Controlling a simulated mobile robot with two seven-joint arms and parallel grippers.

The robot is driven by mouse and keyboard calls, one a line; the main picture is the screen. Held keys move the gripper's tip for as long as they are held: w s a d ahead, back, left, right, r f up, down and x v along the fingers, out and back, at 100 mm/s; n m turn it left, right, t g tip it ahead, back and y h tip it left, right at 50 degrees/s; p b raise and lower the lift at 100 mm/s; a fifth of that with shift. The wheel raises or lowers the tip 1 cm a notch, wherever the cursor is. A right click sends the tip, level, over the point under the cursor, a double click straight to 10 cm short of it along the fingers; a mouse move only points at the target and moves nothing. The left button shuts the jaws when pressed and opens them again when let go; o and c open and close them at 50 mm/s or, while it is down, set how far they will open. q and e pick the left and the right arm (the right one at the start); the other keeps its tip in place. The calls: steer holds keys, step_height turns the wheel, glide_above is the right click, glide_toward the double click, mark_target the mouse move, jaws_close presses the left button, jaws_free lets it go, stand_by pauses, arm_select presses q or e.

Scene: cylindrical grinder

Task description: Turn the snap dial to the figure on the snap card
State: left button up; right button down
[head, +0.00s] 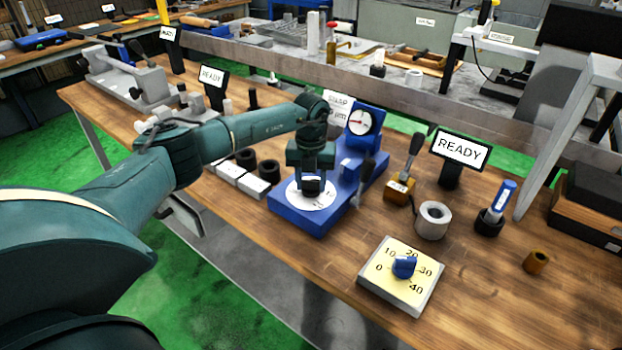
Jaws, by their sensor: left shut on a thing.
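A white round dial (294,199) with dark marks lies on a blue base (300,222), under my left gripper. My left gripper (312,180) points straight down and is shut on the dark knob at the dial's middle. The gripper hides much of the dial, so its setting cannot be read. The snap card (338,104) stands behind, partly covered by my arm. "SNAP" and "µm" show on it, but its figure is not clear. My right gripper is not in view.
A blue-cased gauge (362,121) and dark lever stand right of the dial. A yellow scale plate (377,279) with a blue knob (404,266) is in front right. A metal ring (433,220) and READY sign (461,150) stand to the right. Black rings (268,170) are left.

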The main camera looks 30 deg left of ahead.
mark_target(311, 180)
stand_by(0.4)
arm_select(q)
steer(key=o, duration=0.9)
steer(key=shift+o, duration=0.2)
steer(key=shift+r, duration=0.1)
step_height(311, 180, up, 13)
steer(key=b, duration=0.1)
